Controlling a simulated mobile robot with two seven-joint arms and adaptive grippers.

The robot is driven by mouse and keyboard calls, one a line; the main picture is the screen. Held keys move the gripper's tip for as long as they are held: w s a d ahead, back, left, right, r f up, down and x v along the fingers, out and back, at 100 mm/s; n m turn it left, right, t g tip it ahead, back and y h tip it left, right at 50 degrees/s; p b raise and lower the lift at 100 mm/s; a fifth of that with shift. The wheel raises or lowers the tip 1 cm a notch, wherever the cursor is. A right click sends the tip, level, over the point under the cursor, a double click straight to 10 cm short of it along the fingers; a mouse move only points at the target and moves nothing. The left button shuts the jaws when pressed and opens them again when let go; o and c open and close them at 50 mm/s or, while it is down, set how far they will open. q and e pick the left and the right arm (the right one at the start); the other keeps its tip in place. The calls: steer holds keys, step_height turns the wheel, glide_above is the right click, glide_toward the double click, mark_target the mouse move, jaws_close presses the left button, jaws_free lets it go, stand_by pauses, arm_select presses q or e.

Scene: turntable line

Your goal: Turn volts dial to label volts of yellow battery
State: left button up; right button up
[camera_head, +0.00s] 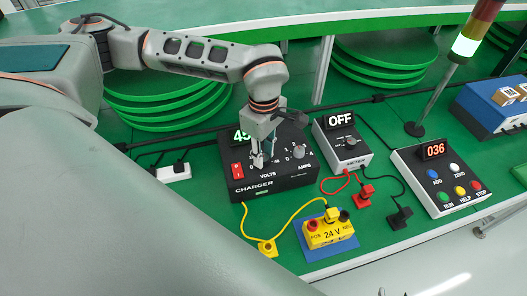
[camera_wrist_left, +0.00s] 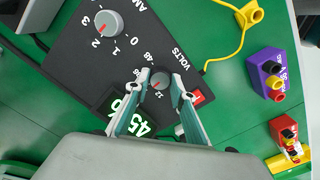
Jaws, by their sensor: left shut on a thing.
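The black charger (camera_head: 283,172) stands on the green table, with its VOLTS dial under my left gripper (camera_head: 262,162). In the left wrist view, the volts dial (camera_wrist_left: 160,80) is grey and sits between the fingers of my left gripper (camera_wrist_left: 161,90), which is shut on it. The charger's green display (camera_wrist_left: 138,120) starts with 45; the rest is unclear. The yellow battery (camera_head: 329,233) is marked 24 V and sits on a blue mat. My right gripper is not in view.
The AMPS dial (camera_head: 299,152) and red switch (camera_head: 237,169) are close beside the volts dial. A meter (camera_head: 342,143) reading OFF and a button box (camera_head: 440,177) reading 036 stand to the right. A purple block (camera_wrist_left: 270,74) shows in the wrist view. Cables cross the table.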

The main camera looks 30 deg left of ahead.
arm_select(q)
steer(key=shift+m, duration=0.3)
steer(key=o, duration=1.1)
steer(key=shift+r, duration=0.1)
step_height(320, 180, up, 12)
steer(key=shift+f, duration=0.1)
stand_by(0.5)
